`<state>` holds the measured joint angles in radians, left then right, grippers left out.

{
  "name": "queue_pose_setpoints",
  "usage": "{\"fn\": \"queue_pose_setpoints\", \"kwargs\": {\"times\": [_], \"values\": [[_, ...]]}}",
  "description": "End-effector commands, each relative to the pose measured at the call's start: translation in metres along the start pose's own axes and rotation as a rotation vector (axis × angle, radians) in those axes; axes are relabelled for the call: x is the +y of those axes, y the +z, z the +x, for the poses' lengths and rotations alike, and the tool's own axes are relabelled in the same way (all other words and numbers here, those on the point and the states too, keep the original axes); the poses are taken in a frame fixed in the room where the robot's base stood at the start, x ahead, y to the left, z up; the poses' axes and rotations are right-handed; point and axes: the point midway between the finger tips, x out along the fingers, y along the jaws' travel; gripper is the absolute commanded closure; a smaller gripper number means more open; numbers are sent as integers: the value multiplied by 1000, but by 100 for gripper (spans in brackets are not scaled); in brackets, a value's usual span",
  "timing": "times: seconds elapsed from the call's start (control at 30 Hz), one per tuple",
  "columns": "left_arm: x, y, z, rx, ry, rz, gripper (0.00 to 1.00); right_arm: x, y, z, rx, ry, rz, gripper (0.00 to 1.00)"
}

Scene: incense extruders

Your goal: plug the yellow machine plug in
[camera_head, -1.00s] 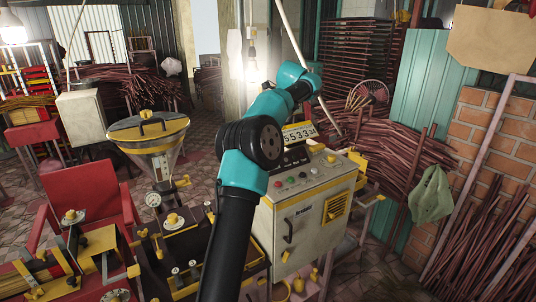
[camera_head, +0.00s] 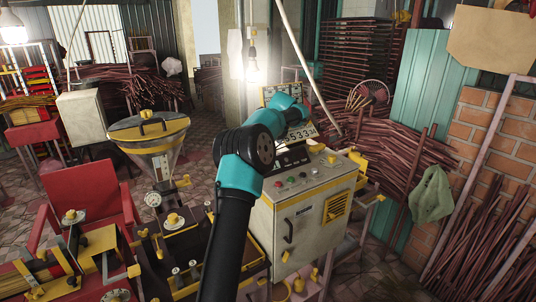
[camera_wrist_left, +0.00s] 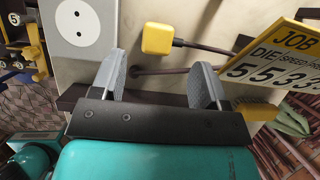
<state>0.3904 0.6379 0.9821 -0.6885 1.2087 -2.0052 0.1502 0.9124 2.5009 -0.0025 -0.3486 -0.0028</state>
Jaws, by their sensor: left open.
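In the left wrist view the yellow plug (camera_wrist_left: 157,39) is a rounded block with a dark lead running to the right. It lies just beyond my left gripper (camera_wrist_left: 160,62), whose two grey fingers are open, apart and empty. A white socket plate (camera_wrist_left: 82,22) with two round holes is up and left of the plug; the plug is apart from it. In the head view my left arm reaches over the control cabinet (camera_head: 310,215); its gripper is hidden there. My right gripper is in neither view.
A yellow-edged number display (camera_wrist_left: 278,65) stands close to the right finger in the wrist view. A dark rod (camera_wrist_left: 175,70) crosses between the fingers. In the head view a metal hopper (camera_head: 150,140) and a red chair (camera_head: 88,195) are left of my arm.

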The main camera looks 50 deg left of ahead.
Motion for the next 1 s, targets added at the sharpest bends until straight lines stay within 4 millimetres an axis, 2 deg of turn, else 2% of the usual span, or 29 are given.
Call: {"fn": "queue_pose_setpoints", "kwargs": {"times": [0.27, 0.6, 1.0], "values": [[1, 0, 6, 1, 1, 0, 32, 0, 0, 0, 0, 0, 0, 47], [3, 1, 48, 1, 0, 0, 32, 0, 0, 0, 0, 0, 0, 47], [3, 1, 52, 0, -1, 0, 32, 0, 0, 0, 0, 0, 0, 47]]}}
